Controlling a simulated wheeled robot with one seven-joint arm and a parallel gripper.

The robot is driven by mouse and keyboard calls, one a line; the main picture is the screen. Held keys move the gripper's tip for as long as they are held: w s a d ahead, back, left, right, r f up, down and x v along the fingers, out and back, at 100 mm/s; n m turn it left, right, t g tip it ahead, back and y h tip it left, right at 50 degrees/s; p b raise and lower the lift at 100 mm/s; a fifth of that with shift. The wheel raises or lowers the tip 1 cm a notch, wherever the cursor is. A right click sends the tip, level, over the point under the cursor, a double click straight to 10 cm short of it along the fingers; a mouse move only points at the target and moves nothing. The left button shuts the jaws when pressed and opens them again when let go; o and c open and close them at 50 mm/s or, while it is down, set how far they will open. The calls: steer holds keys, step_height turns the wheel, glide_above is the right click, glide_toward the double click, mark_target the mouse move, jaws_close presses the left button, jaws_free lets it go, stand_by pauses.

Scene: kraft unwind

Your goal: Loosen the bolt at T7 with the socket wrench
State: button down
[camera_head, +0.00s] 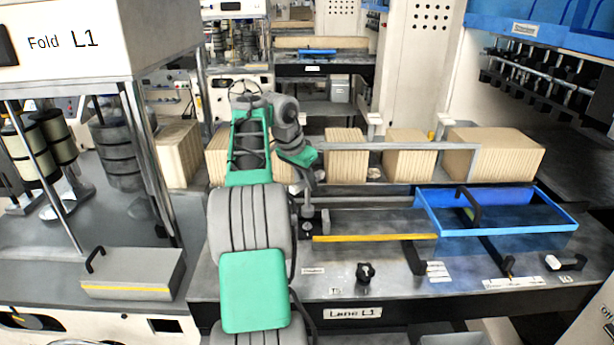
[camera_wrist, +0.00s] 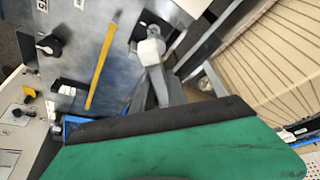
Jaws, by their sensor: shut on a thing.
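My gripper (camera_head: 309,186) points down at the left end of the yellow-edged bar on the Lane L1 bench. It is shut on a grey tool with a pale, blocky end (camera_wrist: 150,50), which looks like the socket wrench. In the wrist view the tool runs out from my dark fingers to a dark square fitting. In the head view a small dark block (camera_head: 318,222) stands just below the gripper. I see no readable T7 label, and the bolt head is hidden. I cannot tell whether the tool is seated on it.
A blue tray (camera_head: 555,238) with a black handle stands at the right. The yellow bar (camera_head: 375,238) runs along the bench, with a black knob (camera_head: 366,272) in front. Several brown pleated stacks (camera_head: 345,155) stand behind a rail. A grey box (camera_head: 130,270) lies at left.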

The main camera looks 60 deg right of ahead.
mark_target(306, 194)
steer(key=shift+f, duration=1.3)
steer(key=shift+a+f, duration=0.1)
steer(key=shift+f, duration=0.1)
steer(key=shift+f+b, duration=0.45)
steer(key=shift+f, duration=0.2)
stand_by(1.0)
steer(key=shift+f, duration=0.1)
steer(key=shift+f+n+b, duration=0.15)
steer(key=shift+n+b, duration=0.25)
steer(key=shift+b, duration=0.35)
steer(key=shift+n+t+b, duration=0.4)
steer(key=shift+n+b, duration=0.1)
steer(key=shift+b, duration=0.2)
steer(key=shift+r+n, duration=0.25)
steer(key=shift+n, duration=0.05)
steer(key=shift+f, duration=0.15)
